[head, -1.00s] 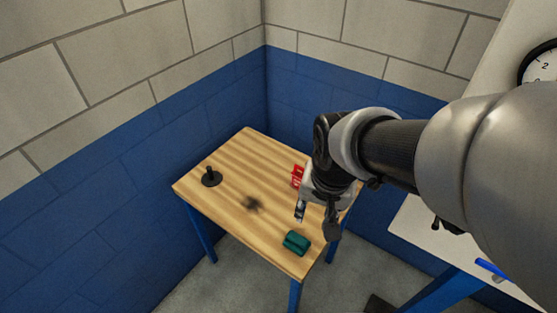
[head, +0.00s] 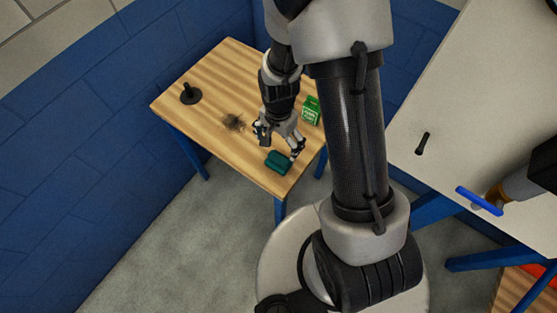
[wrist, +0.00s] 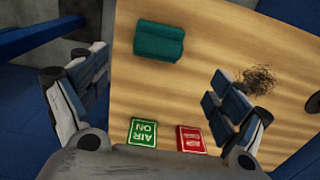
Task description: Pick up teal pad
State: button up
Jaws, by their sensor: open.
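The teal pad (head: 278,161) is a small dark teal block lying near the front corner of the wooden table (head: 215,75). In the wrist view the pad (wrist: 159,43) lies ahead of my gripper, between the lines of the two fingers and nearer the left one. My gripper (head: 279,143) is open above the table, close to the pad on its far side in the head view. In the wrist view its blue-padded fingers (wrist: 158,97) are spread wide with nothing between them. I cannot tell the exact height above the pad.
A green "AIR ON" box (head: 311,111) stands beside my gripper, with a red box (wrist: 191,140) next to it in the wrist view. A dark smudge (head: 233,122) and a black upright handle on a round base (head: 190,93) are at left. A white table (head: 440,100) stands right.

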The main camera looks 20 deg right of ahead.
aim_at(279, 158)
notch_tip(279, 158, down, 5)
jog(key=shift+b, duration=0.65)
jog(key=shift+s+f+b, duration=0.2)
jog(key=shift+f+b, duration=0.9)
jog(key=shift+f, duration=1.6)
jog(key=shift+r, duration=0.1)
jog(key=shift+c, duration=0.2)
jog(key=c, duration=1.1)
